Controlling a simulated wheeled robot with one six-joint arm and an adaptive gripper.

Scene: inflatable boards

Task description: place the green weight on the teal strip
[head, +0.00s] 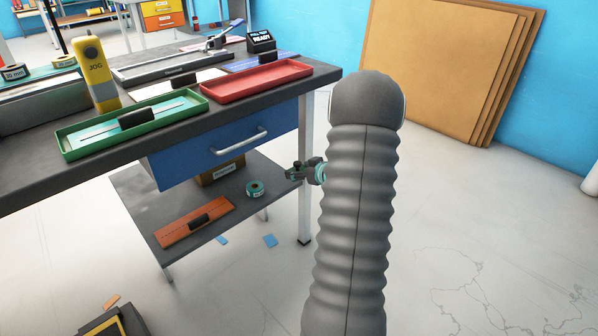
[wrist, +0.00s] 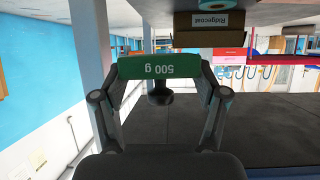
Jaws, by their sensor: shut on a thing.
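In the wrist view, which is upside down, the green weight (wrist: 158,66) marked 500 g sits between the fingers of my gripper (wrist: 160,80). My gripper is shut on it, and its dark knob shows. In the head view my gripper (head: 303,169) is small and dark, beside the table's front right leg, at about the height between drawer and lower shelf. The weight is hard to make out there.
The lower shelf (head: 185,258) also holds an orange board (head: 193,222) with a dark block and a Ridgecoat box (wrist: 209,20). Above is a blue drawer (head: 225,140). A green tray (head: 75,145) and a red tray (head: 255,82) stand on the tabletop. The table leg (head: 305,195) is close to my gripper.

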